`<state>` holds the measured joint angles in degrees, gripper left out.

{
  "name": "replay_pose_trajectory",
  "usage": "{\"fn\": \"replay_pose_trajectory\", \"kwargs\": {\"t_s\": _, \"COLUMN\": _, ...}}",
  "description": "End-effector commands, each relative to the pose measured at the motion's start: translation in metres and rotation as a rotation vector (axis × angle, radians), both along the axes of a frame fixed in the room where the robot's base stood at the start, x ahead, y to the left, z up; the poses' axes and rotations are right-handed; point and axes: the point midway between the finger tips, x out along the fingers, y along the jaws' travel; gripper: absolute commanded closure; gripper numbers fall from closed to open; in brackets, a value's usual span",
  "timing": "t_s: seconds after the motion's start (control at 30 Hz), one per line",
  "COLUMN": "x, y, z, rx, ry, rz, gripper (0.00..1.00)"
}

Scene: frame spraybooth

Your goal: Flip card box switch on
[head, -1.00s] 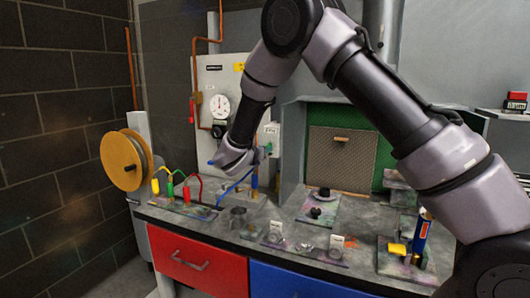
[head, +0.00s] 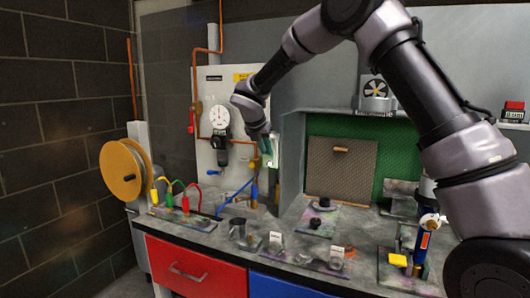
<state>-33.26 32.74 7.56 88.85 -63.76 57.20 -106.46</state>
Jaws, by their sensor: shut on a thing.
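A small white wall box (head: 272,157), which looks like the card box, is fixed at the left side of the booth opening. My gripper (head: 265,142) is right in front of it, pointing down, and hides much of its face. The jaws are shut on a small green piece (head: 267,147) at the box, perhaps a card. It is too small to tell how far it sits in the box. The switch itself cannot be made out.
A panel with a gauge (head: 219,117) and a black regulator is left of my gripper. A blue-handled pipe valve (head: 254,190) stands just below. A reel (head: 122,170) stands far left.

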Motion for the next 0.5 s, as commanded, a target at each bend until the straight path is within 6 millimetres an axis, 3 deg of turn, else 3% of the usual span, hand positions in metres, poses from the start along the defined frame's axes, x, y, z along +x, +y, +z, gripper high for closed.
{"fn": "replay_pose_trajectory", "kwargs": {"t_s": 0.5, "x": 0.002, "y": 0.0003, "z": 0.003, "rx": 0.019, "ry": 0.049, "rz": 0.002, "gripper": 1.0}}
